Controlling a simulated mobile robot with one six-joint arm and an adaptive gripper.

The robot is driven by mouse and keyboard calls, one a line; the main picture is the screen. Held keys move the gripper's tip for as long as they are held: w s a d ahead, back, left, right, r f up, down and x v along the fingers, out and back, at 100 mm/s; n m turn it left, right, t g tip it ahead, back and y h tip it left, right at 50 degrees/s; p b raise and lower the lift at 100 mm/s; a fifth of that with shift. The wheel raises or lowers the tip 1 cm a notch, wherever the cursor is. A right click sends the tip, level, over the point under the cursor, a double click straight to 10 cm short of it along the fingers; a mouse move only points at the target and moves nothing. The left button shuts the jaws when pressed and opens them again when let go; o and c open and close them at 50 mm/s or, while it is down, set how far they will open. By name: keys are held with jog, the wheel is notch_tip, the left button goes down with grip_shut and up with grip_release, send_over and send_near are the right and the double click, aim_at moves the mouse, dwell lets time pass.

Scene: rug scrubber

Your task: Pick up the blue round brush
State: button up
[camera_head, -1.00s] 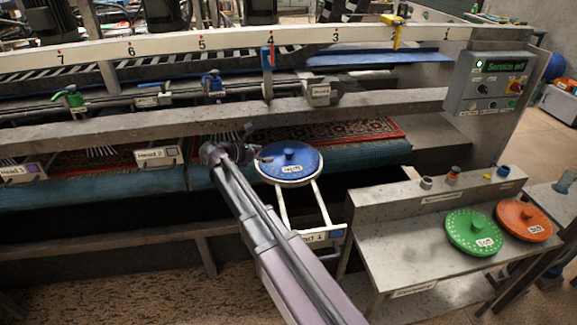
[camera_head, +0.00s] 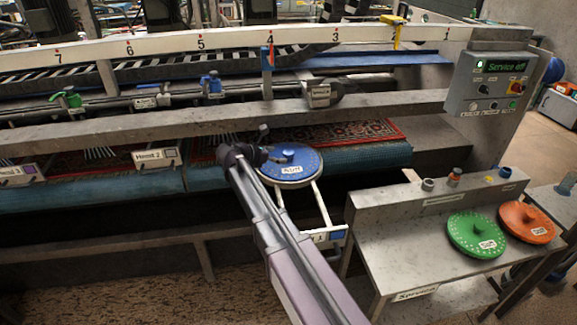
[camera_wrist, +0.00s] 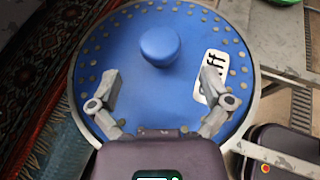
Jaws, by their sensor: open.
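The blue round brush (camera_head: 301,169) is a flat disc with a central knob and a white label. It lies on a pale round holder at the end of two white rails, in front of the patterned rug. In the wrist view the blue brush (camera_wrist: 140,92) fills the middle, its knob standing beyond my fingertips. My gripper (camera_head: 268,156) is over the left part of the brush in the head view. In the wrist view my gripper (camera_wrist: 160,82) is open, its two fingers apart over the disc and pointing toward the knob. Nothing is between the fingers at their tips.
A grey bench (camera_head: 385,245) at the right carries a green round brush (camera_head: 476,235) and an orange one (camera_head: 527,222). A machine beam (camera_head: 200,122) runs across behind the brush. A control box (camera_head: 487,82) stands at the back right.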

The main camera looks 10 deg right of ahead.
aim_at(284, 155)
jog(key=shift+b+x, duration=0.45)
jog(key=shift+x, duration=1.15)
grip_shut()
